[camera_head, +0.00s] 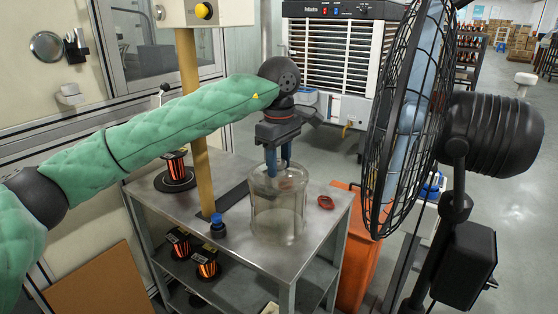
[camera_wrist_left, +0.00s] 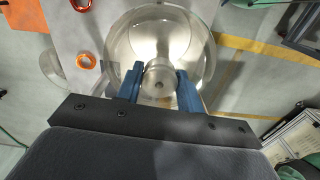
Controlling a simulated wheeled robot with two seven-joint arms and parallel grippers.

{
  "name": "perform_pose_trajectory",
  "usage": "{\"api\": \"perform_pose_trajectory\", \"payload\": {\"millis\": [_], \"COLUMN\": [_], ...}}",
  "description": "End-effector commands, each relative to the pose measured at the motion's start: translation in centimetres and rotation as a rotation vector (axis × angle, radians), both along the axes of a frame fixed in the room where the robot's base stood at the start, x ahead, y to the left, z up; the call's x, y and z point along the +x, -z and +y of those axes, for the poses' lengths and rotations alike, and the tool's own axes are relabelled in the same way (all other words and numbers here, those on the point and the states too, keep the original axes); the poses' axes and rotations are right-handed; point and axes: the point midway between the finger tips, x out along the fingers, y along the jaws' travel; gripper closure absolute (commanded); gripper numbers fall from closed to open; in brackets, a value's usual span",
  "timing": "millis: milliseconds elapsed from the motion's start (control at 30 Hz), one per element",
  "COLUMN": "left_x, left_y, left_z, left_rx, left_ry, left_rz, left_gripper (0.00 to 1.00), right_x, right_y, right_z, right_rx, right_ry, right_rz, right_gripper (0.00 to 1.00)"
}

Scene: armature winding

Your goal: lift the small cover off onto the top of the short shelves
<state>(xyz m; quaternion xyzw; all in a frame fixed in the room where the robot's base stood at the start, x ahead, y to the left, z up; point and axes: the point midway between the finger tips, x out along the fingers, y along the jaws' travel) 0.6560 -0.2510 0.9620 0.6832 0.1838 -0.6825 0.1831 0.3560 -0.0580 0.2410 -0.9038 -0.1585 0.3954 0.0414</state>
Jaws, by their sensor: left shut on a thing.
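The small cover (camera_head: 278,212) is a clear, cylinder-shaped dome over the right part of the metal top of the short shelves (camera_head: 240,256). My left gripper (camera_head: 278,165) is above it, pointing down, with its blue fingers shut on the cover's top knob. In the left wrist view, the knob sits between the fingertips (camera_wrist_left: 161,84), and the round clear cover (camera_wrist_left: 140,38) spreads out beyond them. The cover looks upright. I cannot tell whether its lower rim touches the shelf top. My right gripper is not in view.
A small red ring (camera_head: 325,202) lies right of the cover. A blue-capped post (camera_head: 217,225) and a yellow column (camera_head: 195,120) stand left. Copper-wound spools (camera_head: 177,170) are on the top and lower shelf. A large black fan (camera_head: 410,120) stands close on the right.

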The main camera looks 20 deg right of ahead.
Motion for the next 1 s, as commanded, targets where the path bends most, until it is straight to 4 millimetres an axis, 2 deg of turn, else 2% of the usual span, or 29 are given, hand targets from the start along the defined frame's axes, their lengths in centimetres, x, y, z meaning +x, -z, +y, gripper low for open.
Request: {"api": "perform_pose_trajectory", "payload": {"millis": [600,867,900,1000], "left_x": [0.0,0.0,0.0,0.0], "left_y": [2.0,2.1,2.1,2.1], "left_z": [0.0,0.0,0.0,0.0], "left_rx": [-0.001,-0.001,-0.001,-0.001], "left_ry": [0.000,0.000,0.000,0.000], "left_rz": [-0.001,-0.001,-0.001,-0.001], "left_gripper": [1.00,1.00,0.61,0.41], "right_x": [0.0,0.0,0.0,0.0], "right_y": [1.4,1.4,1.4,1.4], "right_z": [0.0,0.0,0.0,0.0], "right_rx": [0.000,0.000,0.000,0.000], "right_ry": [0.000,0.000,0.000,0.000], "right_rz": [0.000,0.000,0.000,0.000], "right_gripper": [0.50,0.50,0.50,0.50]}}
